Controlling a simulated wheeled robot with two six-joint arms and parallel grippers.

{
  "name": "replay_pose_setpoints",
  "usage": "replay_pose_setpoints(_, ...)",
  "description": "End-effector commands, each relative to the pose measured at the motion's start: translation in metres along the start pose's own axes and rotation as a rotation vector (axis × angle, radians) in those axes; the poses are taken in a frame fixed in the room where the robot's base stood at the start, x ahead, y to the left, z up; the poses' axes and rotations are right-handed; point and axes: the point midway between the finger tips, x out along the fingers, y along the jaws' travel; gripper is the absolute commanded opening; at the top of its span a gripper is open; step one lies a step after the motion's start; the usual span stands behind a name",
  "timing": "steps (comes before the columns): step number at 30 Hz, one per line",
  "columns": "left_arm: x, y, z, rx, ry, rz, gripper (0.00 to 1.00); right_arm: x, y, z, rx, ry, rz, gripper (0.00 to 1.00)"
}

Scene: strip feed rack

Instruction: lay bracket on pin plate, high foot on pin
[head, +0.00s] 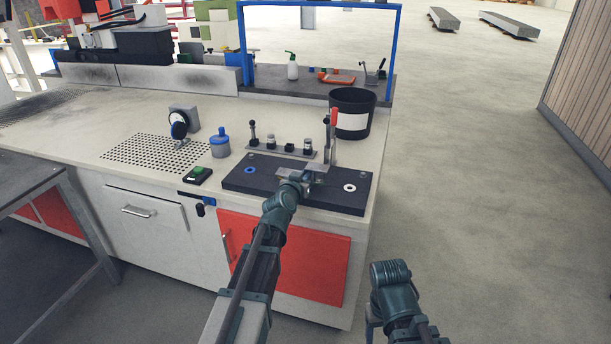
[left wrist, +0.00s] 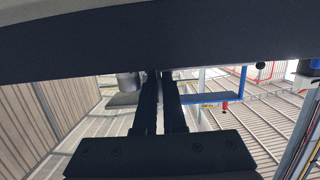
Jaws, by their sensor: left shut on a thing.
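The dark pin plate (head: 235,181) lies flat near the front edge of the bench, with a blue ring (head: 250,170) at its left and a white ring (head: 349,188) at its right. My left gripper (head: 308,181) is over the middle of the plate, shut on the bracket (head: 318,168), a small light grey metal piece. Whether the bracket touches the plate, and where its high foot is, I cannot tell. In the left wrist view the two dark fingers (left wrist: 160,108) are close together, their tips against a dark band. My right arm shows low right; its fingers do not show.
Behind the plate are a rail with several small posts (head: 283,149), a red-handled clamp (head: 333,125) and a black bin (head: 351,113). A blue-capped jar (head: 220,143), a green-button box (head: 197,175) and a dial gauge (head: 180,125) stand left.

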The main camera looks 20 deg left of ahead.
Motion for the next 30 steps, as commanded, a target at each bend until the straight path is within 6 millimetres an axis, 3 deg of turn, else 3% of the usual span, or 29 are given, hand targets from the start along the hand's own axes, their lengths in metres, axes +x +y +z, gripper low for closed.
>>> replay_pose_setpoints(21, 0.003, 0.000, 0.012, 0.000, 0.001, -0.001, 0.00, 0.012, -0.001, -0.001, 0.000, 0.000, 0.000, 0.65)
replay_pose_setpoints(22, 0.002, 0.000, 0.011, 0.000, 0.001, -0.001, 0.11, 0.011, -0.001, -0.001, 0.000, 0.000, 0.000, 0.65)
replay_pose_setpoints(27, 0.002, 0.000, 0.011, 0.000, 0.001, -0.001, 0.42, 0.011, -0.001, -0.001, 0.000, 0.000, 0.000, 0.65)
replay_pose_setpoints(30, 0.002, 0.000, 0.011, 0.000, 0.000, 0.000, 0.42, 0.011, -0.001, -0.001, 0.000, 0.000, 0.000, 0.65)
